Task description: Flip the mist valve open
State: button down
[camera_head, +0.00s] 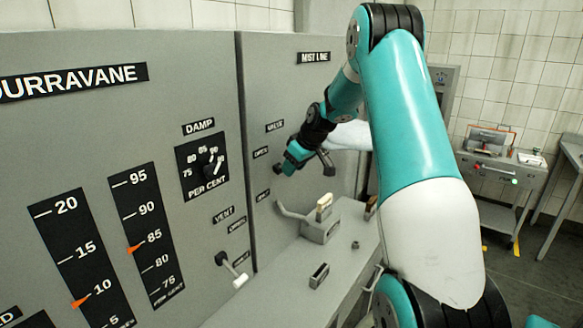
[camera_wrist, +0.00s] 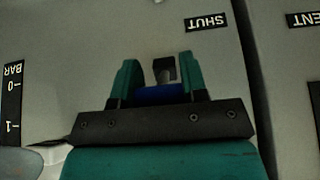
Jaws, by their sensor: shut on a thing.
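The mist valve is on the grey panel under the MIST LINE plate (camera_head: 314,57), with a VALVE label (camera_head: 274,126). Beside it are a label that looks like OPEN (camera_head: 261,152) and a lower SHUT label (camera_head: 263,195). My gripper (camera_head: 283,168) is at the panel, at a height between these two labels. In the wrist view, my gripper (camera_wrist: 158,80) is shut on the valve's blue handle (camera_wrist: 165,95), with a grey stem (camera_wrist: 164,70) behind it. The SHUT label (camera_wrist: 206,21) shows upside down there. In the head view my gripper hides the handle.
A vent lever with a white tip (camera_head: 240,281) sticks out lower left. A damp dial (camera_head: 202,166) is left of the valve. Below my gripper, a grey ledge (camera_head: 275,299) carries a small block with a pale handle (camera_head: 323,206). A cart (camera_head: 500,172) stands right.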

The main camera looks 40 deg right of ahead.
jog(key=c, duration=0.6)
grip_release()
jog(key=shift+c, duration=0.2)
jog(key=shift+r, duration=0.1)
jog(key=b+v, duration=0.4)
jog(key=v, duration=1.3)
jog(key=shift+b, duration=0.4)
jog(key=shift+s+a, duration=0.1)
